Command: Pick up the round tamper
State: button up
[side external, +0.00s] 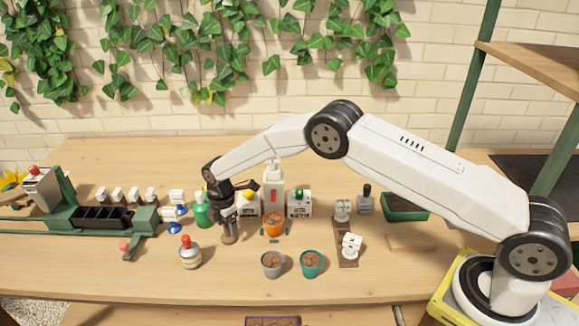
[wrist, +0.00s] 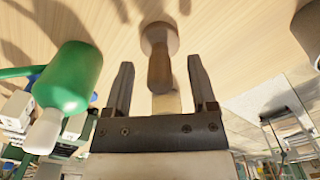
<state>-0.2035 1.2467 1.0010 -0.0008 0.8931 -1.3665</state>
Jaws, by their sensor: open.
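The round tamper, a brown wooden handle on a wider round foot, shows in the wrist view (wrist: 158,68) between and beyond my fingertips. In the side external view the tamper (side external: 229,238) stands on the table below my gripper (side external: 229,212), which hides its upper part. My gripper is open, with one finger to each side of the handle in the wrist view and a visible gap on both sides. Whether the handle is fully between the fingers in depth is hard to tell.
A green bottle (side external: 203,213) stands close to the left of my gripper. An orange pot (side external: 273,224) is just to the right. A grey pot (side external: 272,263), a teal pot (side external: 312,262) and a red-topped bottle (side external: 190,254) stand in front. The front table strip is clear.

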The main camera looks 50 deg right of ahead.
dwell(0.4)
grip_shut()
jog(key=shift+r, duration=0.1)
jog(key=shift+s+r, duration=0.1)
jog(key=shift+r, duration=1.55)
jog(key=s+d+r, duration=0.2)
jog(key=s+r, duration=0.7)
jog(key=s, duration=0.4)
jog(key=shift+s+d+r, duration=0.2)
jog(key=shift+s+r, duration=0.05)
jog(key=shift+s, duration=0.05)
